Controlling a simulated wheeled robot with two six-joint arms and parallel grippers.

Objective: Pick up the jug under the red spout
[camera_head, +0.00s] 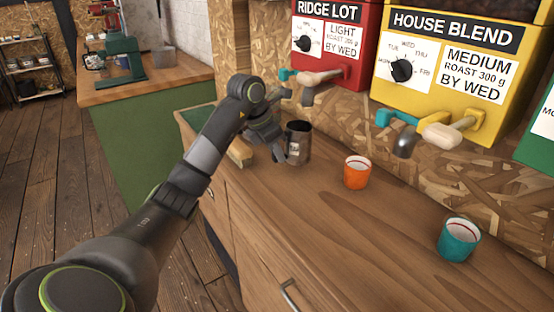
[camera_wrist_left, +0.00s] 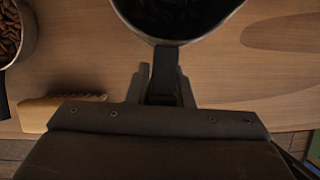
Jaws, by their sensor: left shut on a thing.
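The metal jug (camera_head: 298,144) is upright at the counter's back, below the spout (camera_head: 308,97) of the red dispenser (camera_head: 345,50). It has a pale label. My left gripper (camera_head: 280,151) is at the jug's left side, shut on its handle. In the left wrist view the jug's rim and dark inside (camera_wrist_left: 178,18) show at the top. Its handle (camera_wrist_left: 165,68) runs between the fingers of my left gripper (camera_wrist_left: 161,88). Whether the jug's base touches the counter is hard to tell. My right gripper is not in view.
An orange cup (camera_head: 357,173) and a teal cup (camera_head: 459,240) stand to the right on the wooden counter (camera_head: 320,225). A yellow dispenser (camera_head: 450,60) hangs right of the red one. A metal container of beans (camera_wrist_left: 12,35) and a tan object (camera_wrist_left: 58,110) lie left of the jug.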

